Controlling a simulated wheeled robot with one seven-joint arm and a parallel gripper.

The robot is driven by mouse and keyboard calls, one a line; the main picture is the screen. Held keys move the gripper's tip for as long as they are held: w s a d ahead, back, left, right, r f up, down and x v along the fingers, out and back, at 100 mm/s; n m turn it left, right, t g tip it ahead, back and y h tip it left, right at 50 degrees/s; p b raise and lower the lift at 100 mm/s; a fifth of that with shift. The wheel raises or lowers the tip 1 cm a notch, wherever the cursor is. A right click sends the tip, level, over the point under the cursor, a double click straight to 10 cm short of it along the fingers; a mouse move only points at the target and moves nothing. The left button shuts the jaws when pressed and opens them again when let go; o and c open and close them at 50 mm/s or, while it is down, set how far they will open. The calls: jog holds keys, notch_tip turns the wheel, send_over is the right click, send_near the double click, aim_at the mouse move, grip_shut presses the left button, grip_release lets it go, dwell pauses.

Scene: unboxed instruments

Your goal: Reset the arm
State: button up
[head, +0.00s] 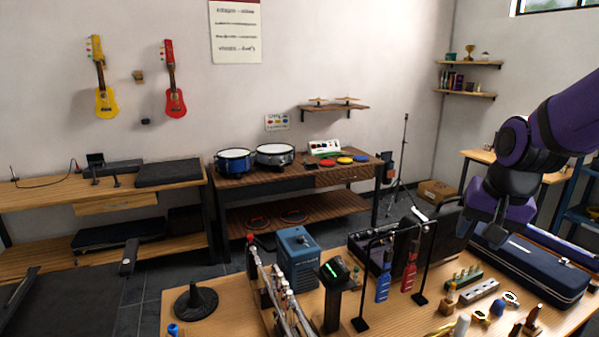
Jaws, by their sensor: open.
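My purple and dark grey arm reaches in from the upper right edge of the head view and bends downward. My gripper (485,235) hangs from it, pointing down, in front of the dark blue case (532,262) at the right end of the near table. Its dark fingers are apart, with no object visible between them. From this view I cannot tell how high the fingertips are above the case.
The near wooden table (212,316) holds a blue box (298,257), a black stand with blue and red tools (408,272), and several small items at the front right. A back bench (290,180) carries drums. Dark floor lies between the tables.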

jog(key=s+r+n+t, duration=0.1)
jog(key=s+r, duration=0.3)
jog(key=s, duration=0.4)
jog(key=s+a+r+n+t, duration=0.1)
jog(key=s+r+n, duration=0.3)
jog(key=s, duration=0.4)
jog(key=shift+a+r, duration=0.25)
jog(key=shift+a, duration=0.05)
